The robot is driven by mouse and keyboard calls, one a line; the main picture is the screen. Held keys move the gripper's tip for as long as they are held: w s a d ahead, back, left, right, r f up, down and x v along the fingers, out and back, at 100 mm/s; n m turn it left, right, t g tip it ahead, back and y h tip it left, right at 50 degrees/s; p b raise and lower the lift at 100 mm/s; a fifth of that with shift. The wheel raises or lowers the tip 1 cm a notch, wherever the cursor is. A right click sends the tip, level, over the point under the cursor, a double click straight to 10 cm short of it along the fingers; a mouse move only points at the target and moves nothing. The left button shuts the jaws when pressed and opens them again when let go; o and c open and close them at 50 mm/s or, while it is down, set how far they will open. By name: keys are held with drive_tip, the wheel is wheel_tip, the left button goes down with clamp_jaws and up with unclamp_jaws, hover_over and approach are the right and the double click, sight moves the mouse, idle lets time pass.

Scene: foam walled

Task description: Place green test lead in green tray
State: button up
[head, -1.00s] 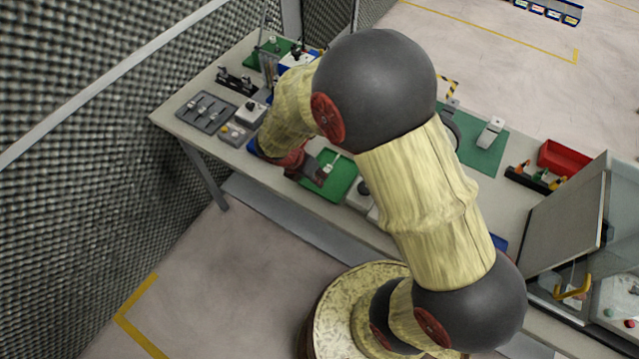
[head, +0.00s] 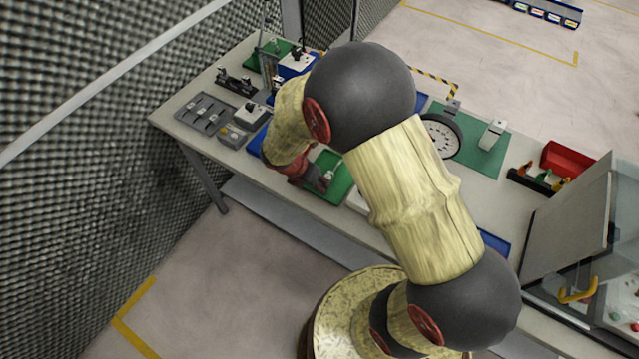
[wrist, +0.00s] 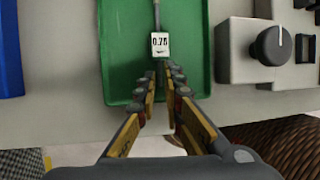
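The green tray (wrist: 120,60) lies on the bench; it also shows in the head view (head: 341,186), partly behind my arm. The tag is just beyond the fingertips. In the head view my gripper (head: 319,181) is low over the tray, small and partly hidden.
A grey box with a round knob (wrist: 271,45) stands right of the tray; a blue tray (wrist: 10,55) is at left. Farther right are a dial (head: 441,136) on a green mat (head: 478,160), a black holder with coloured pieces (head: 535,181) and a red bin (head: 568,160).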

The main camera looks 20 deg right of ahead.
drive_tip(key=shift+o, duration=1.4)
drive_tip(key=shift+r, duration=0.1)
drive_tip(key=s+a+r+m+y+p, duration=0.1)
drive_tip(key=a+r+m+p, duration=0.15)
drive_tip(key=r, duration=0.65)
drive_tip(key=s+a+r+m+p, duration=0.1)
drive_tip(key=a+r+m, duration=0.15)
drive_tip(key=r, duration=0.65)
drive_tip(key=s+d+r+m+t+y, duration=0.1)
drive_tip(key=s+r+m+t+y, duration=0.3)
drive_tip(key=s+r+m, duration=1.1)
wheel_tip(320, 180, up, 3)
drive_tip(key=m+t, duration=0.1)
drive_tip(key=m, duration=0.4)
drive_tip(key=shift+s, duration=0.35)
